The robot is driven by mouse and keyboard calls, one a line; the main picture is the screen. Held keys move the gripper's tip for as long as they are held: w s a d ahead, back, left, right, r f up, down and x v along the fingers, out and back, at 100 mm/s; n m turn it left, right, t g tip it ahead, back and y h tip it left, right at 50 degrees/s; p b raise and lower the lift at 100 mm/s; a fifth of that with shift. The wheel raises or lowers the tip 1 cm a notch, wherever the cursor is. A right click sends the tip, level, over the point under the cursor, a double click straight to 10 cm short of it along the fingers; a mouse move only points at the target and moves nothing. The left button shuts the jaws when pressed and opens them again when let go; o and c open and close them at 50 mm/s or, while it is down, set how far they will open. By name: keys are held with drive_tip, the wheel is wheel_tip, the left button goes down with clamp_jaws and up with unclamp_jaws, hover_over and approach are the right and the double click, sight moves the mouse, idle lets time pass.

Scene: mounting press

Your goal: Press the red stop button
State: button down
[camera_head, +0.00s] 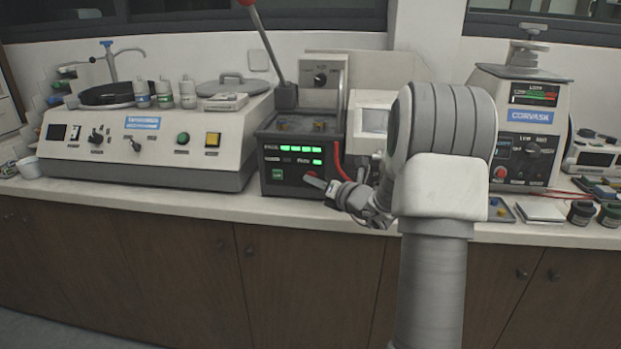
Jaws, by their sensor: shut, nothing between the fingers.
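The mounting press (268,150) is the dark box in the middle of the counter, with green lit displays on its front. A red button (314,180) shows at the lower right of its front panel, right of a green button (277,174). My gripper (328,188) is shut and empty, with its tips at the red button. The tips partly cover the button. I cannot tell whether they touch it or whether it is pushed in.
A grinder-polisher (75,160) with bottles stands to the left. A hardness tester (475,125) with its own red knob (501,173) stands to the right. A red cable (338,160) hangs just above my gripper. Dark jars (581,213) stand near the counter's front edge.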

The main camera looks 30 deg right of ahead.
drive_tip(key=shift+s, duration=0.1)
drive_tip(key=shift+s+a, duration=0.4)
drive_tip(key=shift+s, duration=0.15)
drive_tip(key=s+a, duration=0.1)
drive_tip(key=s, duration=0.1)
drive_tip(key=s+a+b, duration=0.1)
drive_tip(key=s+a, duration=0.1)
drive_tip(key=shift+s, duration=0.1)
idle(0.5)
idle(0.7)
